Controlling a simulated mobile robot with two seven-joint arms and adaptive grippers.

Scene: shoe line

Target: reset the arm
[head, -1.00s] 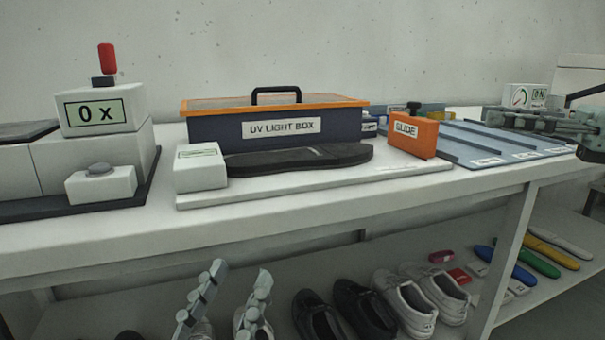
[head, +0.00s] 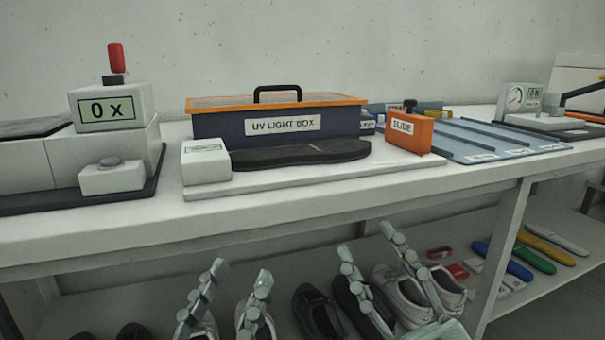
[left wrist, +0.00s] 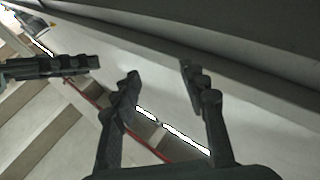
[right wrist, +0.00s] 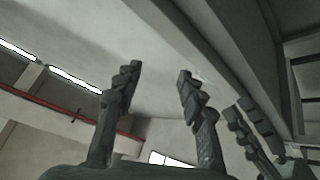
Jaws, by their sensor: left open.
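My left gripper (head: 241,268) is low in the head view, in front of the table's front edge, with its two fingers pointing up and apart. It is open and empty, and its spread fingers also show in the left wrist view (left wrist: 160,72). My right gripper (head: 365,240) stands to its right at a similar height, also in front of the table. Its fingers are apart with nothing between them, as the right wrist view (right wrist: 158,72) shows too. Each wrist view also shows fingers of the other gripper at its side.
Shoes (head: 318,312) and coloured soles (head: 545,240) lie on the shelf below.

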